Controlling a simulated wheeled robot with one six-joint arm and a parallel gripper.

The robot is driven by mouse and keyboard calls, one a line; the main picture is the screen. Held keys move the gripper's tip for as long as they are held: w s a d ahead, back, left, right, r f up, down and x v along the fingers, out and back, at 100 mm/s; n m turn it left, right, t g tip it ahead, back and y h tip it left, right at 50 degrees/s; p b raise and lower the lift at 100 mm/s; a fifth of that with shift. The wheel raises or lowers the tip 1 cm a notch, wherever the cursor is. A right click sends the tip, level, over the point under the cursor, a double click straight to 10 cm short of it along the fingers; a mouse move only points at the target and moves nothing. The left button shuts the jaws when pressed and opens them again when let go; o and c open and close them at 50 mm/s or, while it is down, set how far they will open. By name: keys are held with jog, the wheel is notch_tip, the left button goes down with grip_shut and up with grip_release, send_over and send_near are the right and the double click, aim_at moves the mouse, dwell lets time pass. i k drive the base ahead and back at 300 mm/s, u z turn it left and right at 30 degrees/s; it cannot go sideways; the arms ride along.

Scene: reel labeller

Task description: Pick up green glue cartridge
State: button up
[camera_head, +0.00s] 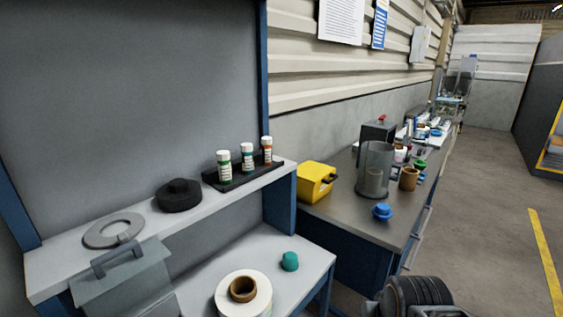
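Three white capped bottles stand upright in a black tray (212,183) on the upper shelf. The left one, with green bands on its label, looks like the green glue cartridge (224,167). The middle bottle (247,158) has a blue-teal label and the right bottle (267,150) an orange one. The tray's front rim partly hides the bases of the bottles. A dark ribbed part of my arm shows at the bottom right, well apart from the tray. My gripper's fingers are not in view.
Below are a grey box (125,280), a white reel (229,293) and a teal cap (290,261). A yellow case (314,182) stands on the bench at right. The floor at right is clear.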

aim_at(223, 157)
jog(key=z, duration=0.8)
jog(key=i, duration=1.25)
jog(key=u, duration=2.9)
